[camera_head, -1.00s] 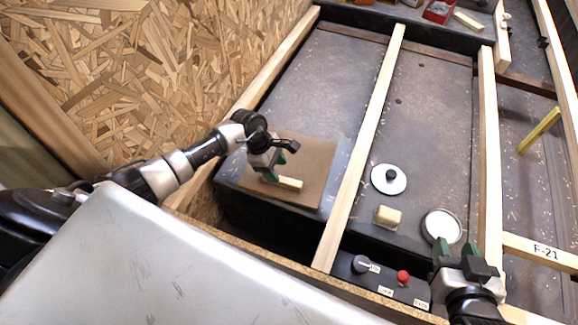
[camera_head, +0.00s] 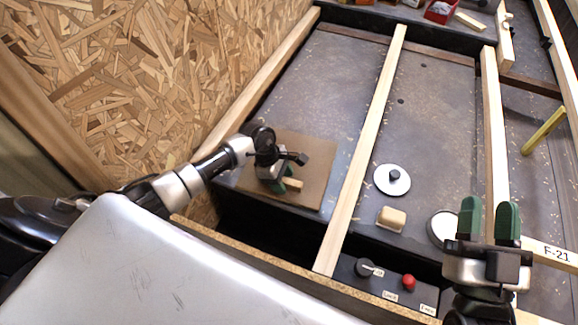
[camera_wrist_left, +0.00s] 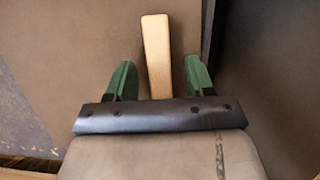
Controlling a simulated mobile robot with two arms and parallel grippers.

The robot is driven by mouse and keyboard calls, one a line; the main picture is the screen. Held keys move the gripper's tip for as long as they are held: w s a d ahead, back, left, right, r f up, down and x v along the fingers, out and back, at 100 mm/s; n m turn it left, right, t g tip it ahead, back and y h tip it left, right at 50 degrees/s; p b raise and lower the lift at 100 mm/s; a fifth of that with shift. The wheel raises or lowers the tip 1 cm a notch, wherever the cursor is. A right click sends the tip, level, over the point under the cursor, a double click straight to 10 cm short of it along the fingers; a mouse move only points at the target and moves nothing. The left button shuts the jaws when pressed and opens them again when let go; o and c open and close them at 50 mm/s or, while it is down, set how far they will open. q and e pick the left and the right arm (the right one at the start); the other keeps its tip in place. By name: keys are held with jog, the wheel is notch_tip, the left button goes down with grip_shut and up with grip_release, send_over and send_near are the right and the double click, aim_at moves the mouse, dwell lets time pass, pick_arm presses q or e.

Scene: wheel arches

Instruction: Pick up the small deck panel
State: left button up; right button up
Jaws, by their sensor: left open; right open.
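The small deck panel (camera_head: 313,158) is a flat brown square lying on the dark deck at left of centre. A short pale wooden grip (camera_head: 293,184) stands out on it, and in the left wrist view this grip (camera_wrist_left: 156,45) points up the picture. My left gripper (camera_head: 284,185) is over the panel at the grip, partly hiding it. In the left wrist view its green fingers (camera_wrist_left: 160,70) are apart, with the grip's near end between them and a gap on each side. My right gripper (camera_head: 489,212) is open and empty at the lower right.
A pale batten (camera_head: 362,160) runs along the deck right of the panel. A white disc with a dark knob (camera_head: 392,180), a beige block (camera_head: 391,218) and a red button (camera_head: 409,281) lie further right. A chipboard wall (camera_head: 150,75) rises at left.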

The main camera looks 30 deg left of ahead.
pick_arm(q)
grip_shut()
jog(key=shift+r, duration=0.1)
dwell(0.4)
